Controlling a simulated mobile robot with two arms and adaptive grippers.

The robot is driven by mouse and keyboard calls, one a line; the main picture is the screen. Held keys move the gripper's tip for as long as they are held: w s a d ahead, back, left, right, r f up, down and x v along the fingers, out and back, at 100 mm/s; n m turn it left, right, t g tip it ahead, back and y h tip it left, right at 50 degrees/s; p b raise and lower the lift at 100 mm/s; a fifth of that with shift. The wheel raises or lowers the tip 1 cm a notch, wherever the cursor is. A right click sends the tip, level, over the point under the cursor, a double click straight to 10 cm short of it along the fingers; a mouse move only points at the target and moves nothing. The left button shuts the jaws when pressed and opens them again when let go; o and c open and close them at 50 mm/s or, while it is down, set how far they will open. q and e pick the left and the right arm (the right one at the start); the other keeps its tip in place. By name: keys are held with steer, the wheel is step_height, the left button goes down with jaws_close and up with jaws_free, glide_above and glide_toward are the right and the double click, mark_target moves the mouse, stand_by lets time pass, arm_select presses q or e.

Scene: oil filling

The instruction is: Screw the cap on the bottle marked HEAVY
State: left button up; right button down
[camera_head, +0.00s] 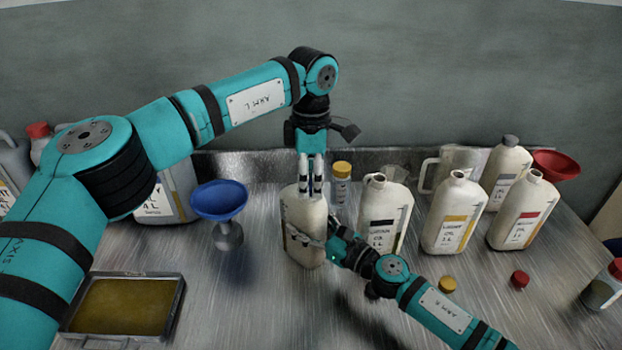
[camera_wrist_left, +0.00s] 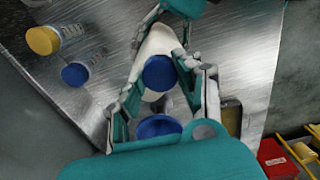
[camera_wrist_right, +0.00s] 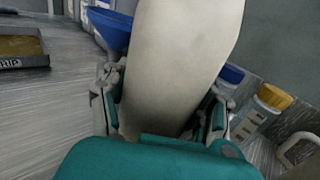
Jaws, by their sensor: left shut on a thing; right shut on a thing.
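A cream bottle (camera_head: 303,240) stands in the middle of the bench; its body also fills the right wrist view (camera_wrist_right: 180,65). I see no readable label on it, so I cannot confirm the marking HEAVY. My right gripper (camera_head: 325,243) is shut around the bottle's body from the right. My left gripper (camera_head: 310,190) points down at the bottle's top and is shut on a blue cap (camera_wrist_left: 160,73), which shows between the fingers in the left wrist view. The cap and neck are hidden in the head view, and I cannot tell how they meet.
A blue funnel (camera_head: 218,200) stands left of the bottle, with an oil tray (camera_head: 165,329) in front. A small yellow-capped bottle (camera_head: 341,188) is close behind. Several labelled bottles stand right. A yellow cap (camera_head: 447,284) and red cap (camera_head: 519,279) lie near the right arm.

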arm_select(q)
steer(key=m, duration=0.5)
steer(key=shift+w, duration=0.1)
steer(key=m, duration=0.7)
steer(key=shift+d+m, duration=0.1)
steer(key=shift+m, duration=0.3)
steer(key=m, duration=1)
steer(key=shift+d, duration=0.1)
steer(key=o, duration=0.7)
steer(key=shift+r, duration=2.25)
